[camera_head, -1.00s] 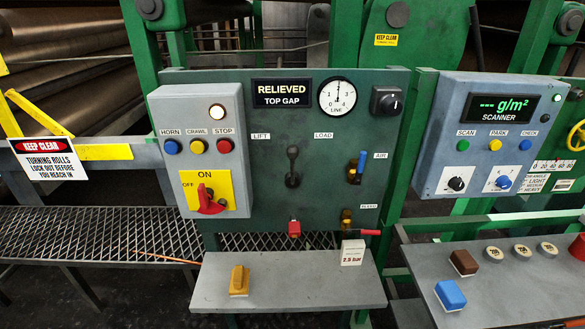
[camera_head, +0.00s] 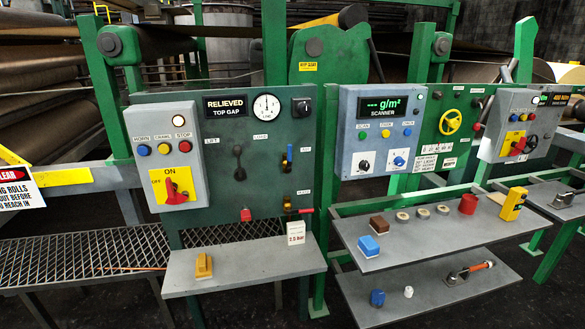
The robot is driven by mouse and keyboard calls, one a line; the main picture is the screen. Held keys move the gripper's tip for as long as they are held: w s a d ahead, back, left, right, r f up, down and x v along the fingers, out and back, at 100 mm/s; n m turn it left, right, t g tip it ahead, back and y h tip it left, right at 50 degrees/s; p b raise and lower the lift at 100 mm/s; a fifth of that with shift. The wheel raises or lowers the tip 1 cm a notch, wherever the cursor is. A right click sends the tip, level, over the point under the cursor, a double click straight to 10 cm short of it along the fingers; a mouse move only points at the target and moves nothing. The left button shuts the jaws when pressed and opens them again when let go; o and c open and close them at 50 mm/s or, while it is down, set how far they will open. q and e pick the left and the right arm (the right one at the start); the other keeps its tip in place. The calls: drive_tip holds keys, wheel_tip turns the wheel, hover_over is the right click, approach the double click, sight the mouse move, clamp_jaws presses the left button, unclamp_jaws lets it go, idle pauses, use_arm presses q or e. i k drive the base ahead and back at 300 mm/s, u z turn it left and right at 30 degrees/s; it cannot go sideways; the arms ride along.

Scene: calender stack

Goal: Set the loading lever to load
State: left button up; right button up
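The loading lever (camera_head: 239,165) is a black-knobbed lever on the green panel, between the LIFT (camera_head: 212,138) and LOAD (camera_head: 260,137) labels. Its knob is up, and it appears roughly upright. The sign above reads RELIEVED, TOP GAP (camera_head: 226,106). The round LINE gauge (camera_head: 267,107) is to the right of the sign, its needle near the top. Neither of my grippers shows in the view.
A grey shelf (camera_head: 235,268) with a yellow block (camera_head: 203,265) and a white 2.5 bar card (camera_head: 296,233) juts out below the panel. A blue-handled AIR valve (camera_head: 289,158) is right of the lever. The scanner box (camera_head: 375,130) and a second shelf (camera_head: 430,237) stand further right.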

sight(236, 149)
drive_tip(key=z, duration=0.1)
drive_tip(key=k, duration=0.4)
drive_tip(key=z, duration=0.85)
drive_tip(key=i, duration=1.35)
drive_tip(key=u, duration=0.8)
